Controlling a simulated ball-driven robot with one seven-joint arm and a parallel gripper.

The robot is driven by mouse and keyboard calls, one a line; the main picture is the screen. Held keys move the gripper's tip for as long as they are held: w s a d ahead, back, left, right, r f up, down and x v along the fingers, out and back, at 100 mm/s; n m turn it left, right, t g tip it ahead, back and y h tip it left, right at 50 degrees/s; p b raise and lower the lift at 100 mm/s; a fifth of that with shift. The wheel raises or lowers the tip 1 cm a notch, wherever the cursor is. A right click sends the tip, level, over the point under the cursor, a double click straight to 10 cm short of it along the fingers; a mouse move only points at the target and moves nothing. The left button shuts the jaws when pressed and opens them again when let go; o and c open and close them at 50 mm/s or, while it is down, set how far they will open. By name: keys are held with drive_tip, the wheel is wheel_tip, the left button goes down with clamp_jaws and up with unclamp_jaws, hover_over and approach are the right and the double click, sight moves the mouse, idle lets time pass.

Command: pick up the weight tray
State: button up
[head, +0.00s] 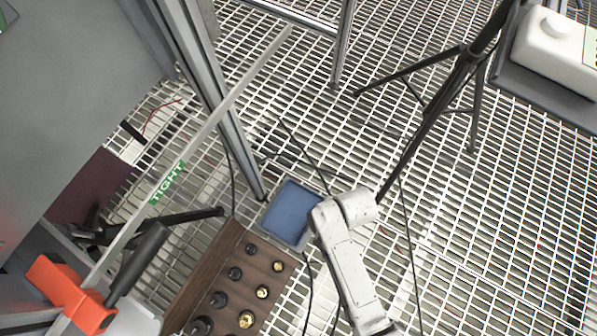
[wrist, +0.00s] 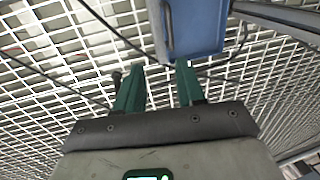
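A brown wooden tray (head: 212,262) holds several black and brass weights at the lower middle of the head view; it best fits the name weight tray. A blue shallow tray (head: 290,212) with a grey rim lies just beyond it on the grating. In the wrist view a blue panel with a grey edge (wrist: 197,28), apparently this blue tray, is at the top, cut off by the frame. My gripper (wrist: 157,82) has two green fingers spread apart with nothing between them, pointing toward the blue panel. In the head view my arm hides the gripper.
The floor is open metal grating with thin cables. A black tripod (head: 432,120) stands at upper right, near a white container (head: 556,50) on a grey surface. A metal post (head: 215,95) rises beside the blue tray. An orange-handled clamp (head: 72,295) is at lower left.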

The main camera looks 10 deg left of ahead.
drive_tip(key=shift+w+a+f+b, duration=0.15)
drive_tip(key=shift+a+f+b, duration=0.65)
drive_tip(key=shift+f+b, duration=1.15)
drive_tip(key=shift+w+a+f+b, duration=0.15)
drive_tip(key=shift+a+f+b, duration=0.7)
drive_tip(key=shift+f, duration=2.05)
drive_tip(key=shift+w+a+f+b, duration=0.15)
drive_tip(key=shift+a+f+b, duration=0.55)
drive_tip(key=shift+f+b, duration=1.25)
drive_tip(key=shift+f+p, duration=0.4)
drive_tip(key=shift+p, duration=0.15)
clamp_jaws()
